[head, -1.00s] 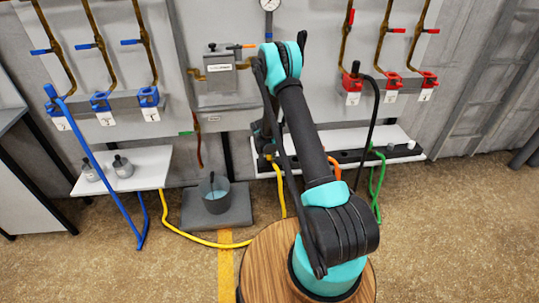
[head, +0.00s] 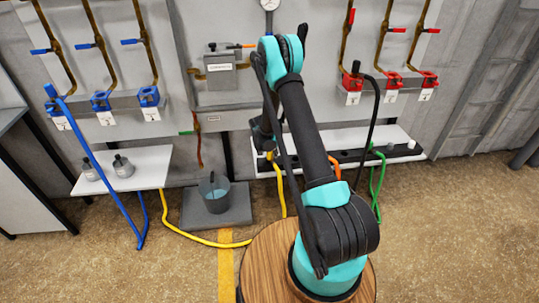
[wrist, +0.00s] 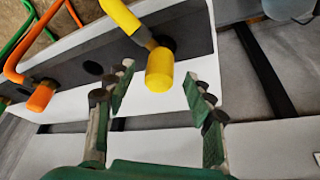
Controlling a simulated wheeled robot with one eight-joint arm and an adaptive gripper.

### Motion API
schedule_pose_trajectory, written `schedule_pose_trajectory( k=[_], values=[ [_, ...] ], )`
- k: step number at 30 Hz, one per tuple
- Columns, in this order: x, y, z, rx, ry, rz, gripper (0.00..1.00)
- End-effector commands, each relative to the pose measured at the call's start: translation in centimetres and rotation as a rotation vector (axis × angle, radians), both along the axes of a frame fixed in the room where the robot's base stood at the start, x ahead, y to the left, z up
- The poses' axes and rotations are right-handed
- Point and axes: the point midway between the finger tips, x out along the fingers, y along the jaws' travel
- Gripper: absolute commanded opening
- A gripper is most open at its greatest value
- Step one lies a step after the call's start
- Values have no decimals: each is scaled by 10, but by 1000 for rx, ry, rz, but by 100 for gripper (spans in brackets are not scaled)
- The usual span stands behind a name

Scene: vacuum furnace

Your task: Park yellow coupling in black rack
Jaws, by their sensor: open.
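The yellow coupling (wrist: 160,70) is in the middle of the wrist view, at the end of the yellow hose. It lies over a dark hole near one end of the black rack (wrist: 75,55); the view does not show how deep it sits. My gripper (wrist: 157,85) is open, with one finger on each side of the coupling and visible gaps between. In the head view the yellow coupling (head: 269,156) shows at the rack's left end, and my arm hides part of the rack (head: 345,155). The fingertips are hidden there.
An orange coupling (wrist: 42,96) sits in the same rack, with an empty hole between it and the yellow one. A green hose (head: 378,185) hangs at the right. A grey bucket (head: 214,192) and a white shelf (head: 150,170) with small weights stand left.

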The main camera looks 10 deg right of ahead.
Motion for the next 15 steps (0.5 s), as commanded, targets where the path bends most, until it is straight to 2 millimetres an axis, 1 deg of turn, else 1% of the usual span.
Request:
schedule_pose_trajectory(
  k=[1,3,9,15],
  values=[
    [-4,2,9,-1,0,2,53],
    [-8,5,22,-1,0,2,53],
    [-20,13,55,0,0,1,53],
    [-27,18,78,0,0,1,53]
  ],
)
